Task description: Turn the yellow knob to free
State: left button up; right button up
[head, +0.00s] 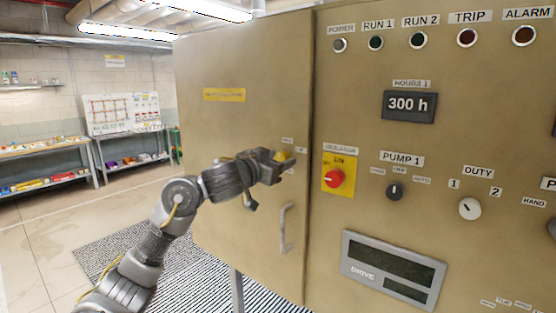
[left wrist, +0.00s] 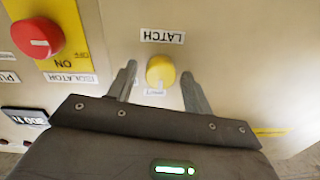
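The yellow knob (left wrist: 160,71) is on the tan cabinet door. In the left wrist view it sits between the two fingers of my left gripper (left wrist: 158,75). A strip of panel shows on each side of it, so the fingers appear open around it without touching. An upside-down label reading LATCH (left wrist: 162,36) is above the knob in that view; a smaller label just below it is too small to read. In the head view my left gripper (head: 285,161) is at the door and mostly covers the yellow knob (head: 281,155). My right gripper is not in view.
A red isolator knob (head: 334,178) on a yellow plate is close by to the right. A door handle (head: 286,228) hangs below my gripper. The panel to the right carries a pump selector (head: 394,191), a duty knob (head: 469,208) and a drive display (head: 392,269). Shelves stand far left.

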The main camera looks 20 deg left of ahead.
pick_arm(q)
jog(key=c, duration=0.8)
jog(key=shift+c, duration=0.2)
jog(key=shift+m, duration=0.4)
jog(key=m+b, duration=0.1)
jog(key=m, duration=0.2)
jog(key=shift+f+b, duration=0.1)
jog(key=shift+b, duration=0.2)
jog(key=m+b, duration=0.2)
jog(key=m, duration=0.2)
jog(key=shift+m, duration=0.3)
jog(key=m+b, duration=0.3)
jog(key=m, duration=0.1)
jog(key=shift+f+m, duration=0.15)
jog(key=shift+m, duration=0.15)
jog(key=m+b, duration=0.2)
jog(key=m, duration=0.3)
jog(key=shift+h+b, duration=0.3)
jog(key=shift+b, duration=0.1)
jog(key=shift+m, duration=0.3)
